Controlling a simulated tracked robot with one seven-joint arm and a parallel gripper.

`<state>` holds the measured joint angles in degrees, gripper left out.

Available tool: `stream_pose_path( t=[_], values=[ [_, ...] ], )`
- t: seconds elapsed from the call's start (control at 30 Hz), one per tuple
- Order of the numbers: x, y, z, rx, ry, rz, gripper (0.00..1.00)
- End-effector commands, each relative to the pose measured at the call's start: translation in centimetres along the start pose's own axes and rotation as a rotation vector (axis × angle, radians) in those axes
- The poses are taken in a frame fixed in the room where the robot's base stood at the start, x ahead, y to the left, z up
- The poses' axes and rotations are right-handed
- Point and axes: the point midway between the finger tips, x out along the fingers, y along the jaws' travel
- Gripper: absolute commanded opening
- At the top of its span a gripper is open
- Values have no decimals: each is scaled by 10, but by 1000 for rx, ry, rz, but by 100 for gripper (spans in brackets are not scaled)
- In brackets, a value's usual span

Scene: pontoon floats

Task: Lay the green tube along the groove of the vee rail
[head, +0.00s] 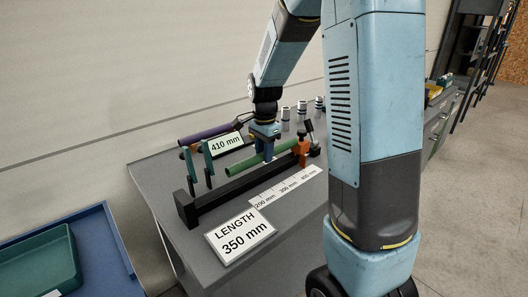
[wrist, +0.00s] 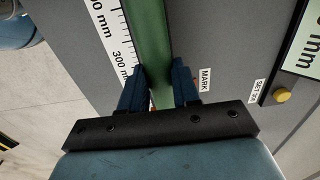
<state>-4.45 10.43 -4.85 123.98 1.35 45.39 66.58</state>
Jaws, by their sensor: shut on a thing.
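The green tube (head: 250,162) is held by my gripper (head: 265,133), which is shut across it near its middle. In the wrist view the green tube (wrist: 151,40) runs between the two blue fingers (wrist: 158,88) and away from the camera. In the head view the tube lies just above or behind the long black rail (head: 225,189), roughly in line with it. I cannot tell whether the tube touches the rail. The groove is not visible from here. An orange clamp-like piece (head: 301,147) stands at the rail's right end, close to the tube's far end.
A purple tube (head: 205,133) lies behind, near teal uprights (head: 208,158) and a 410 mm sign (head: 226,142). A LENGTH 350 mm card (head: 240,234) and a scale strip (head: 286,187) lie in front. Several small cylinders (head: 301,111) stand behind. A blue tray (head: 95,250) is at left.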

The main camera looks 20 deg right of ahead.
Motion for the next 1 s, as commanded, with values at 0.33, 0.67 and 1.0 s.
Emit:
stream_pose_path(
  t=[0.33, 0.67, 1.0],
  values=[
    [7, 0, 0, 0, 0, 0, 0],
    [14, 0, 0, 0, 0, 0, 0],
    [21, 0, 0, 0, 0, 0, 0]
  ],
)
